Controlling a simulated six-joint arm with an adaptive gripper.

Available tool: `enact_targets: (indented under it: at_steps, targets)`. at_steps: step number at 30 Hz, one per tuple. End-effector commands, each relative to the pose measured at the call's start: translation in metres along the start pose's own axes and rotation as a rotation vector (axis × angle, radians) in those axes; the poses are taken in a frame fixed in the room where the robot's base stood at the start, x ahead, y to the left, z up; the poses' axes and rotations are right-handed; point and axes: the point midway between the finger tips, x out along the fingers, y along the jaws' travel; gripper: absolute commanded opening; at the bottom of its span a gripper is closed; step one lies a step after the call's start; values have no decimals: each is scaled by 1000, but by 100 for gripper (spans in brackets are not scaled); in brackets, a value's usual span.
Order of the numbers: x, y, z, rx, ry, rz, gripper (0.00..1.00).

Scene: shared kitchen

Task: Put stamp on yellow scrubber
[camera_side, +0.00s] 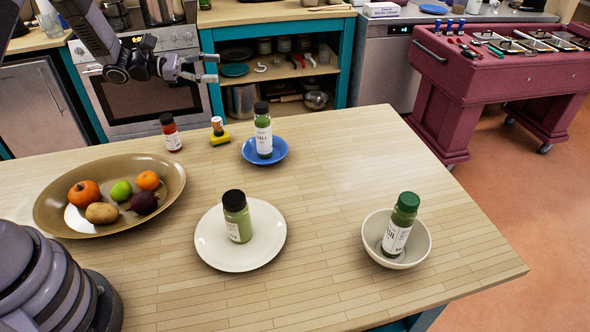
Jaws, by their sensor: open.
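A red sauce bottle (171,132) stands left of the scrubber. A blue plate (279,156) holds a green bottle (263,130). A brown fruit bowl (72,222), a white plate (212,255) with a bottle and a white bowl (377,253) with a bottle stand nearer. The table's right middle is clear.

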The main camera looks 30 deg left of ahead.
Motion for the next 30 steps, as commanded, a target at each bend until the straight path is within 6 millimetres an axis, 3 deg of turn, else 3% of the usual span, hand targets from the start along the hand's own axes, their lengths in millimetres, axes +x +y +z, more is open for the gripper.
enact_targets:
  at_steps: [1,3,6,10,15,21,25,30]
  targets:
    - [4,-22,41,109,19,-117,58]
    - [2,-56,82,253,57,-274,58]
    - [-13,-107,127,474,124,-481,58]
    - [-49,-166,165,788,229,-719,58]
    - [-113,-220,188,1231,401,-963,58]
    - [-179,-243,194,1693,616,-1130,58]
    - [-203,-245,196,1870,713,-1174,58]
    - [-213,-244,196,1946,759,-1192,58]
